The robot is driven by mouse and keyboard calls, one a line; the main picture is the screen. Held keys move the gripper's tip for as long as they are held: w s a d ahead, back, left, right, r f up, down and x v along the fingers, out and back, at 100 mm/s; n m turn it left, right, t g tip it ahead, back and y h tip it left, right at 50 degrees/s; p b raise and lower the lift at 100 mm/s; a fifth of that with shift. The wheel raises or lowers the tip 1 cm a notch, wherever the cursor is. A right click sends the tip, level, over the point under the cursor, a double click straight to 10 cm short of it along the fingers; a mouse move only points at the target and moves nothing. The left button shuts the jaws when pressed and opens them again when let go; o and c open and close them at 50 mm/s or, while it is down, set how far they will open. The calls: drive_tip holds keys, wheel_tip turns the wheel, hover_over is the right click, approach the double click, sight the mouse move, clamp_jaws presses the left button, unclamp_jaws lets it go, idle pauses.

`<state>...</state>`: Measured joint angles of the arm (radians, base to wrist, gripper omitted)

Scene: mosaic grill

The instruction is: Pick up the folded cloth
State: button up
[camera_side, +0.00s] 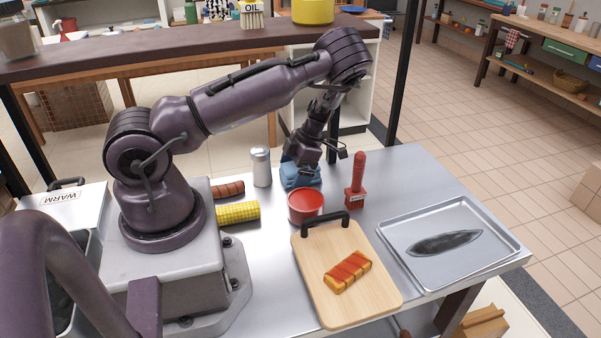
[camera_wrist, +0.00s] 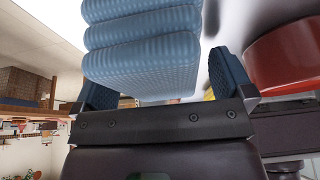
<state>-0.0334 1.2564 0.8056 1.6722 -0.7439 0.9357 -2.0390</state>
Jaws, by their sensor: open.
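The folded cloth (camera_side: 300,180) is blue, ribbed and stacked in thick layers. It lies on the metal table behind the red bowl. My gripper (camera_side: 312,158) is right over it, pointing down, and partly hides it. In the wrist view the cloth (camera_wrist: 142,60) fills much of the space in front of my open gripper (camera_wrist: 165,85), between the two fingers. The left finger looks close to the cloth's side; a wider gap shows at the right finger. I cannot tell whether either finger touches it.
The red bowl (camera_side: 306,206) stands close in front of the cloth, also at right in the wrist view (camera_wrist: 285,58). A cutting board (camera_side: 318,285) and a metal tray (camera_side: 487,262) lie nearer.

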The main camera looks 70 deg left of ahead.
sight(292, 167)
drive_tip(key=c, duration=1)
drive_tip(key=shift+r, duration=0.15)
drive_tip(key=shift+r, duration=0.25)
wheel_tip(292, 167, up, 2)
drive_tip(key=shift+r, duration=0.15)
drive_tip(key=s+d+r, duration=0.9)
drive_tip(key=s+r, duration=0.1)
drive_tip(key=shift+s+d, duration=0.15)
drive_tip(key=shift+s, duration=0.1)
drive_tip(key=shift+o, duration=0.4)
